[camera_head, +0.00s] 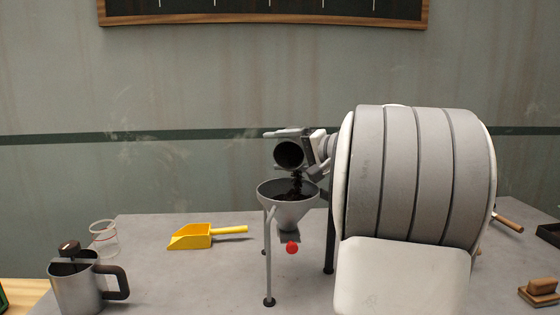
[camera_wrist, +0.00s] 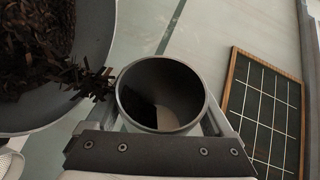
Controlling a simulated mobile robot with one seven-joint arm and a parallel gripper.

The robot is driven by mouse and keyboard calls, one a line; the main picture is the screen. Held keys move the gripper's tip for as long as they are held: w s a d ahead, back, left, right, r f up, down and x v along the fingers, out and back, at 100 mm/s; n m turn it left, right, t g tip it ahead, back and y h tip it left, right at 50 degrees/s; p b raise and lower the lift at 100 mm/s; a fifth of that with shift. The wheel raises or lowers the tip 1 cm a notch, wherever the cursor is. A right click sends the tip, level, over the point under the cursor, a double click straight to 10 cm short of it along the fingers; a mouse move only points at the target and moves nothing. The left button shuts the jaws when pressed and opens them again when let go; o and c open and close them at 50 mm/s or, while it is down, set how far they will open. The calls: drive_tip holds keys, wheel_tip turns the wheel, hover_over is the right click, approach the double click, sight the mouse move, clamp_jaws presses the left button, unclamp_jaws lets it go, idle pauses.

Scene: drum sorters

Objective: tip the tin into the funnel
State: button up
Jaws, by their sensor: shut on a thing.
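My gripper (camera_head: 292,136) is shut on the tin (camera_head: 288,154), a dark, round, open vessel. It holds the tin tipped on its side above the grey funnel (camera_head: 290,214), its mouth facing the head camera. Dark flakes fall from the tin's lip into the funnel, where a heap of dark flakes lies. In the wrist view the tin (camera_wrist: 160,95) lies between the fingers, and its visible inside looks nearly empty. The funnel (camera_wrist: 92,40) is at left, with flakes in the air between it and the tin. The funnel stands on thin legs.
A yellow scoop (camera_head: 190,238) lies left of the funnel. A metal jug (camera_head: 80,291) with a dark handle and a clear glass (camera_head: 103,239) stand at far left. A red ball (camera_head: 292,248) shows below the funnel. My arm hides the table's right middle. Wooden blocks (camera_head: 540,287) lie at right.

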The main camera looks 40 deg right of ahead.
drive_tip(key=shift+s+a+f+n+t+b, duration=0.15)
drive_tip(key=shift+f+n+t+b, duration=0.3)
drive_tip(key=shift+b, duration=1.25)
drive_tip(key=shift+a+r+n, duration=0.1)
drive_tip(key=shift+r+n, duration=0.05)
drive_tip(key=shift+n, duration=0.1)
drive_tip(key=shift+s+a+r+n+t, duration=0.1)
drive_tip(key=shift+s+a+n+t, duration=0.15)
drive_tip(key=shift+n, duration=0.4)
drive_tip(key=shift+s+a+r+n+t, duration=0.15)
drive_tip(key=shift+n+t, duration=0.25)
drive_tip(key=shift+n, duration=0.3)
drive_tip(key=shift+s+a+r+n+t, duration=0.1)
drive_tip(key=shift+s+a+n+t, duration=0.15)
drive_tip(key=shift+n, duration=0.4)
drive_tip(key=shift+d, duration=0.1)
